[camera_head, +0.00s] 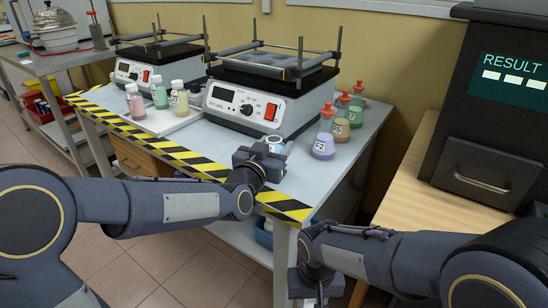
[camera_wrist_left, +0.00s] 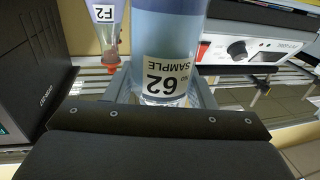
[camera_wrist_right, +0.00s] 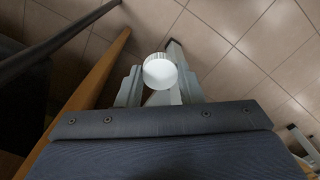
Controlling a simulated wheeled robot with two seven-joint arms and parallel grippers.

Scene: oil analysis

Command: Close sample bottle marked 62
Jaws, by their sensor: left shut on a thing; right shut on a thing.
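The sample bottle marked 62 (camera_wrist_left: 165,95) is a clear bottle with bluish contents and a white label; it appears upside down in the left wrist view. My left gripper (camera_head: 262,160) is shut on it near the front edge of the bench. In the head view only a pale part of the bottle (camera_head: 275,143) shows past the gripper, and its mouth is not clear. My right gripper (camera_wrist_right: 158,82) is shut on a round white cap (camera_wrist_right: 159,71), apart from the bottle. In the head view this gripper (camera_head: 316,285) is low at the bench's right front; its cap is hidden there.
Stirred flasks with red stoppers, including a purple one (camera_head: 325,138), stand right of the bottle. A shaker (camera_head: 250,105) is behind it. Three capped bottles sit on a white tray (camera_head: 165,120) at left. A dark analyser (camera_head: 480,120) stands on a wooden table (camera_head: 420,205) at right.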

